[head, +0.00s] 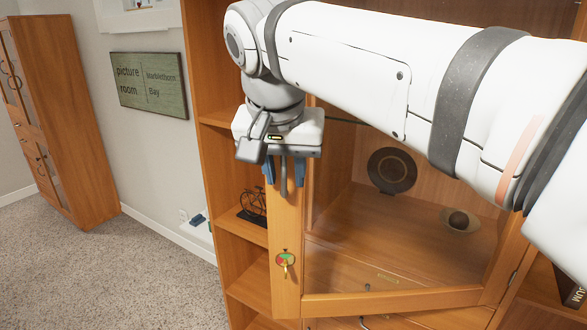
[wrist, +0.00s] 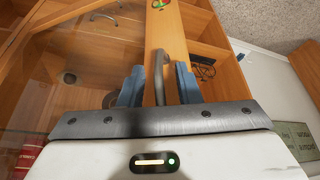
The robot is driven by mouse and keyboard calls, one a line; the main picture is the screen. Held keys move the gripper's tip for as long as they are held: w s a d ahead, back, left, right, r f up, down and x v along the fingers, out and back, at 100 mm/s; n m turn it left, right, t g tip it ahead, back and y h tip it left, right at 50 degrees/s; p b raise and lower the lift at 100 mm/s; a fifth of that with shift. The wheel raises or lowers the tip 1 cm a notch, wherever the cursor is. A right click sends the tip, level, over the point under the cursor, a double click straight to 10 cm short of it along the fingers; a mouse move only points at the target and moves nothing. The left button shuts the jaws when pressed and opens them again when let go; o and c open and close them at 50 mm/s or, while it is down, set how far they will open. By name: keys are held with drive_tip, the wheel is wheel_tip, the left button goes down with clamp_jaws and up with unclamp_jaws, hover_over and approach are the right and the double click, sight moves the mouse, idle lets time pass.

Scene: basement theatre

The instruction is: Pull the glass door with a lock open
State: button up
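The glass door (head: 390,301) has a wooden frame and stands partly open, its free left edge swung out from the cabinet. Its hinge side is at the right. A lock with a key and a red-green round piece (head: 285,260) sits low on the left stile; it also shows at the top of the wrist view (wrist: 159,5). My gripper (head: 284,172) is at the stile above the lock. In the wrist view its blue fingers (wrist: 159,85) stand either side of the grey bar handle (wrist: 157,68), with gaps visible on both sides.
Behind the glass are a dark round plate (head: 391,171) and a bowl with a dark ball (head: 459,220). A small bicycle model (head: 252,206) stands on the open shelf left of the door. Carpet (head: 110,270) is clear at the left, before another wooden cabinet (head: 62,110).

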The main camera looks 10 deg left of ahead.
clamp_jaws()
idle(0.3)
idle(0.4)
